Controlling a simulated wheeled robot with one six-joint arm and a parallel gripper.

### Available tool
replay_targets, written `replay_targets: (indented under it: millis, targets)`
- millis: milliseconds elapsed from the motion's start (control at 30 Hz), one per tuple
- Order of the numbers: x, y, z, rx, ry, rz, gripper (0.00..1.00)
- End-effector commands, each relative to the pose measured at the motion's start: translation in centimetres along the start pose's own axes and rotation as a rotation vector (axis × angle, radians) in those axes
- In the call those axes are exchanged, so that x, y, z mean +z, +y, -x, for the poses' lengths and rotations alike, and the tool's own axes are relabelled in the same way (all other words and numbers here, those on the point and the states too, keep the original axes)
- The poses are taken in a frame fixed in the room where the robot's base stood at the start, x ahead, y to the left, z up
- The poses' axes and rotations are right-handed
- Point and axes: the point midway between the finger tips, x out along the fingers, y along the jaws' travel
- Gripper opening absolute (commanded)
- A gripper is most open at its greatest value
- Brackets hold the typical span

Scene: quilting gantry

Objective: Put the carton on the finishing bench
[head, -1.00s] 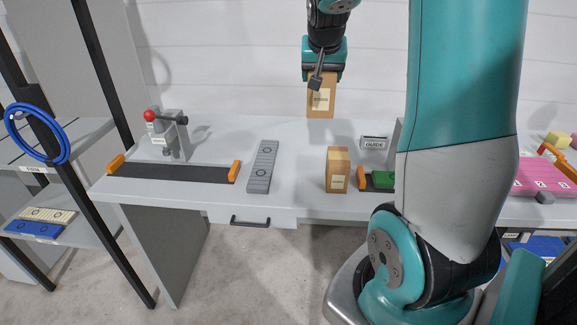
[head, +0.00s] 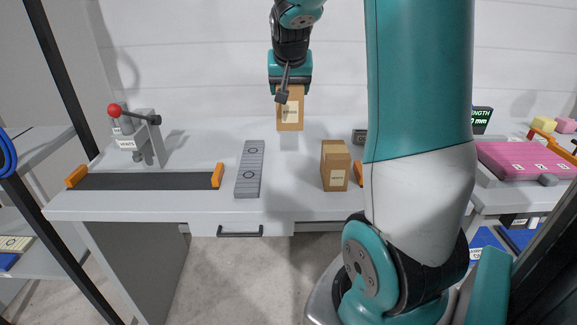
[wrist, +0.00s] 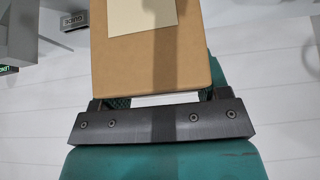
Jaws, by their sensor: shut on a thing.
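My gripper (head: 290,88) is shut on a brown carton (head: 291,115) with a pale label, held upright over the back part of a grey bench (head: 200,206). The held carton also fills the upper middle of the wrist view (wrist: 150,62), where the gripper body (wrist: 160,122) lies across its end. A second brown carton (head: 335,166) stands on the bench to the right of and nearer than the held one. No sign in view names the finishing bench, so I cannot tell whether this bench is it.
A grey ribbed strip (head: 249,168) lies mid-bench. At left are a red-knobbed device (head: 135,135) and a dark strip with orange ends (head: 145,181). A pink slab (head: 525,160) lies on the right. My arm hides part of the bench. Free bench surface lies around the ribbed strip.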

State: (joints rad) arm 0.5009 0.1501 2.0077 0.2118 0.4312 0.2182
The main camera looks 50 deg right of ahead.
Motion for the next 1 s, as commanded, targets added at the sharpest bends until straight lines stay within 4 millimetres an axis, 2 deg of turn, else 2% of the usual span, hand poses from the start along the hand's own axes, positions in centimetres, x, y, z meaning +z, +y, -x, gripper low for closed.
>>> replay_targets:
  millis: [400, 500, 1000]
  targets:
    - [6.2, 0.2, -9.4, 0.003, -0.009, -0.001, 0.38]
    - [7.3, 0.3, -11.2, 0.003, -0.007, -0.001, 0.38]
    - [10.2, 0.2, -15.9, 0.002, -0.002, -0.002, 0.38]
